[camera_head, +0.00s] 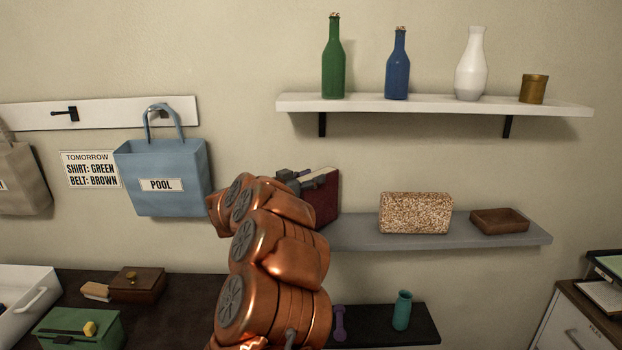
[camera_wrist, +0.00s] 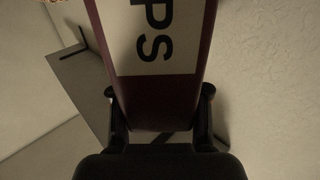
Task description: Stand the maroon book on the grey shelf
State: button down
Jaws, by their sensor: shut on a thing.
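The maroon book (camera_head: 323,200) is upright and slightly tilted in the head view, at the left end of the grey shelf (camera_head: 370,238). My arm hides its lower left part, so I cannot tell whether it touches the shelf. In the wrist view the maroon book (camera_wrist: 158,105) fills the middle, with a pale label reading "PS". My gripper (camera_wrist: 160,98) is shut on it, one finger on each side. In the head view my gripper (camera_head: 292,177) shows dark at the book's upper left.
A speckled block (camera_head: 415,213) and a brown tray (camera_head: 499,220) stand on the grey shelf to the right. A white shelf (camera_head: 430,103) with bottles is above. A dark shelf (camera_head: 385,338) with a teal vase (camera_head: 402,310) is below. A blue bag (camera_head: 163,180) hangs at left.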

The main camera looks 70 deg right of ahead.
jog(key=shift+f, duration=0.45)
jog(key=shift+c, duration=2.3)
grip_release()
jog(key=v, duration=1.2)
